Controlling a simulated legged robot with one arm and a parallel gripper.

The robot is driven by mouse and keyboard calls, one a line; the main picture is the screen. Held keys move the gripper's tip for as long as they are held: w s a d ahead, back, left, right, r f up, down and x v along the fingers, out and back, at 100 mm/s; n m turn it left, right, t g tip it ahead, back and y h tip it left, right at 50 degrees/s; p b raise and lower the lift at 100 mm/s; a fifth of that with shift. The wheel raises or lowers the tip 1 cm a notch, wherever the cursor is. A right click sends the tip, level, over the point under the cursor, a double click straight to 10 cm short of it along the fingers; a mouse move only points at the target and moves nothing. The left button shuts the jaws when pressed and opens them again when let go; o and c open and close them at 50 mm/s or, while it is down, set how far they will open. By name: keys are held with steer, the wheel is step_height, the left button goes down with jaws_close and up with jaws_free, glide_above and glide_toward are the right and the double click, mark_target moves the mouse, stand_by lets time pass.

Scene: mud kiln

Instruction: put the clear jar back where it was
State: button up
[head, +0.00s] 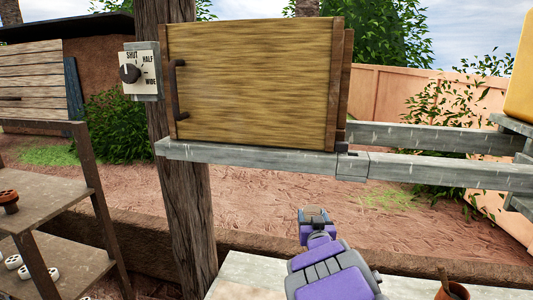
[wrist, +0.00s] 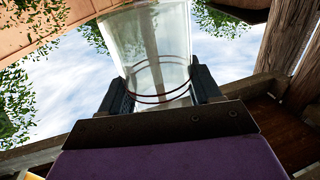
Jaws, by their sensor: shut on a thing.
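The clear jar (wrist: 150,40) fills the upper middle of the wrist view, with thin dark red lines around its lower part. My gripper (wrist: 162,82) is shut on it, one dark finger on each side. The jar looks empty, and sky and foliage show through it. In the head view my purple arm reaches up from the bottom, with my gripper (head: 314,215) near the middle, in front of the muddy ground. I cannot make out the jar clearly in the head view.
A wooden cabinet (head: 250,85) with a dark handle sits on a grey ledge (head: 250,155). A dial (head: 130,74) marked SHUT, HALF, WIDE is left of it on a post. Shelves (head: 50,185) stand left. A small brown pot (head: 452,291) is at lower right on a pale surface.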

steer(key=s+f, duration=0.3)
steer(key=f, duration=0.4)
steer(key=s+f, duration=0.4)
steer(key=f, duration=0.4)
steer(key=shift+s+a, duration=0.15)
steer(key=shift+s, duration=0.15)
steer(key=shift+a, duration=0.1)
